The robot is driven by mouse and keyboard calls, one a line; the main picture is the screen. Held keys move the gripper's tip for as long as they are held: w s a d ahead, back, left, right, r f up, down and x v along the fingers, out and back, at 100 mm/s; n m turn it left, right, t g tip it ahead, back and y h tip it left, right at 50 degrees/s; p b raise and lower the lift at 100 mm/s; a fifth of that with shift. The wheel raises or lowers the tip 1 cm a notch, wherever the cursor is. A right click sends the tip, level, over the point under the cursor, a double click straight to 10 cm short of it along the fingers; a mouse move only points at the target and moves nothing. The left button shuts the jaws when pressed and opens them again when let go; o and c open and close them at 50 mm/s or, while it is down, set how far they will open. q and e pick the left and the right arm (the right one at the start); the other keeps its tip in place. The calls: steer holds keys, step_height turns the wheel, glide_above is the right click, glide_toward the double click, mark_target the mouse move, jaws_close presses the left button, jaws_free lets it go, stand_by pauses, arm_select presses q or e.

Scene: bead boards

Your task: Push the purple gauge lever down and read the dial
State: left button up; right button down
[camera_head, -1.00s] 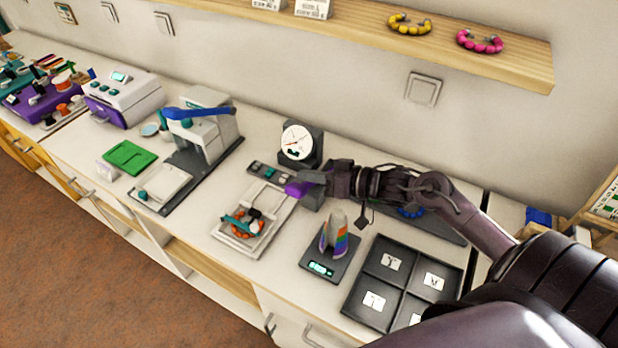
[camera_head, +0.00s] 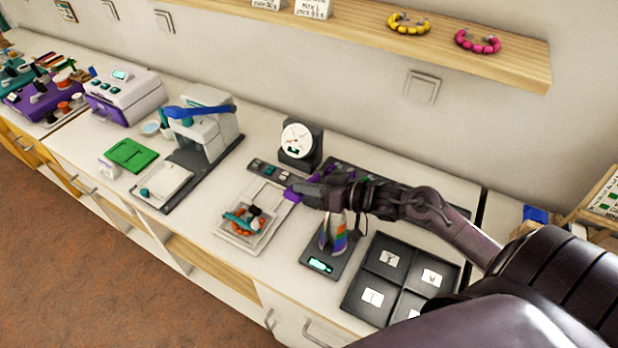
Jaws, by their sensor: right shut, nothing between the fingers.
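The gauge dial (camera_head: 297,140) is a round white face on a dark upright stand (camera_head: 314,150) at the back of the counter. A dark mark shows low on its face; the reading is too small to tell. A purple piece (camera_head: 291,195), which looks like the lever end, shows just in front of the stand. My right gripper (camera_head: 303,191) is shut at the purple piece's right side, seemingly touching it, with nothing held. The gripper hides the rest of the lever and part of the gauge's base. My left gripper is out of view.
A white tray with beads (camera_head: 225,236) lies left of the gripper. A scale (camera_head: 321,264) with a rainbow-striped cone (camera_head: 335,238) stands below it, beside a dark sorting tray (camera_head: 348,297). A white machine with a blue lever (camera_head: 200,110) stands to the left; a shelf (camera_head: 520,70) hangs above.

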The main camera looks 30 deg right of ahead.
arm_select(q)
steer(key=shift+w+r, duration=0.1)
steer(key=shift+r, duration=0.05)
arm_select(e)
steer(key=shift+r, duration=0.1)
stand_by(0.7)
